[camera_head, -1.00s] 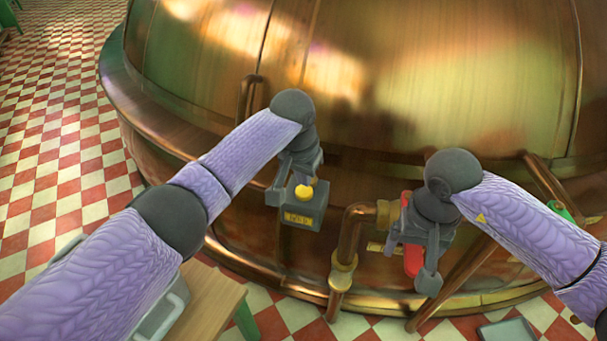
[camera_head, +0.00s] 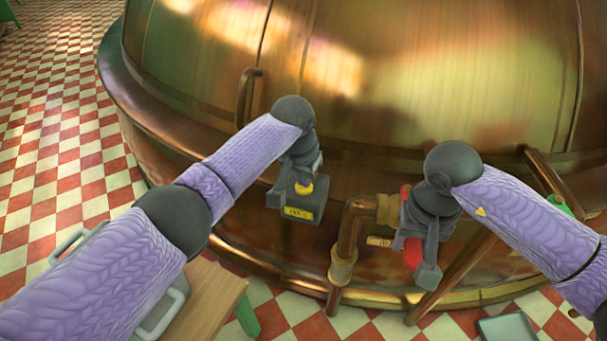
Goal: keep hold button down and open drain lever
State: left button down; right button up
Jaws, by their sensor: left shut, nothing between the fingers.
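The yellow hold button (camera_head: 304,189) sits on a dark box with a yellow label (camera_head: 298,212) on the kettle's side. My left gripper (camera_head: 303,184) points down at the button, its closed fingers over it and partly covering it. They seem to touch it, but whether it is pressed in is hard to see. The red drain lever (camera_head: 412,252) hangs at the copper outlet pipe (camera_head: 350,228). My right gripper (camera_head: 415,262) is at the lever, with a finger to its right and the wrist covering its upper part. Whether the fingers clamp it is unclear.
The large copper kettle (camera_head: 400,70) fills the back. A small plate (camera_head: 380,241) is beside the lever. A wooden table (camera_head: 208,305) with a metal-handled container stands lower left. A grey tray (camera_head: 507,327) lies on the checkered floor at lower right.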

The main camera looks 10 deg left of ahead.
grip_shut()
jog(key=shift+w+d+n, duration=0.15)
jog(key=shift+d+n, duration=0.95)
jog(key=shift+n, duration=0.1)
jog(key=shift+d, duration=0.1)
jog(key=shift+w+d+n, duration=0.2)
jog(key=shift+d+n, duration=0.3)
jog(key=shift+n, duration=0.1)
jog(key=shift+w+d+n, duration=0.2)
jog(key=shift+d+n, duration=0.25)
jog(key=shift+n, duration=0.15)
jog(key=o, duration=0.6)
grip_release()
